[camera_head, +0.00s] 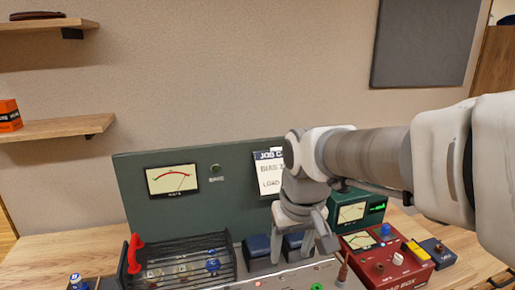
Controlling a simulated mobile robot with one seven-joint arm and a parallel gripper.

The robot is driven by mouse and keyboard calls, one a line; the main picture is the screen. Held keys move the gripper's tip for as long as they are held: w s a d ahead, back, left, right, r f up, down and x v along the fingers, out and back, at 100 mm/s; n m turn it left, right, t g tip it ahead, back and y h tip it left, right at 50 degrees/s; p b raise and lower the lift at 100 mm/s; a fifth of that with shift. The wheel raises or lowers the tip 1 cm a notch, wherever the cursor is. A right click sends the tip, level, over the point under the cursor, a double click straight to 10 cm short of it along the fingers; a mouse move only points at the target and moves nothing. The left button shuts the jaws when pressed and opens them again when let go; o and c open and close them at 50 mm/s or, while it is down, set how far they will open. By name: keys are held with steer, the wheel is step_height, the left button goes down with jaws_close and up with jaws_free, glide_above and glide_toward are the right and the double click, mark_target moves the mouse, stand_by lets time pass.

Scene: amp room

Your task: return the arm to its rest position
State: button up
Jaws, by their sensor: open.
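My arm reaches in from the right edge, and my gripper (292,248) points down over the bench equipment in front of the dark green panel (225,158). Its fingers are apart, with nothing seen between them. The fingertips overlap two dark blue blocks (257,246) in the picture; I cannot tell whether they touch. The gripper and wrist partly hide the job card (268,172) and the equipment behind.
A meter (171,180) is on the panel. A slotted black rack (195,262) with a red handle (134,253) stands left. A green meter box (352,212), a red box (403,268) and a small blue box (438,252) stand right. Shelves (55,128) are upper left.

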steer(key=s+d+r+m+t+p, duration=0.1)
steer(key=s+d+r+p, duration=0.1)
steer(key=s, duration=0.4)
steer(key=s+d+r+m+t+p, duration=0.1)
steer(key=s+d+r+t+p, duration=0.1)
steer(key=s+d+r, duration=0.3)
steer(key=shift+s+d+r+p, duration=0.3)
steer(key=shift+s+p, duration=0.1)
steer(key=shift+p, duration=0.2)
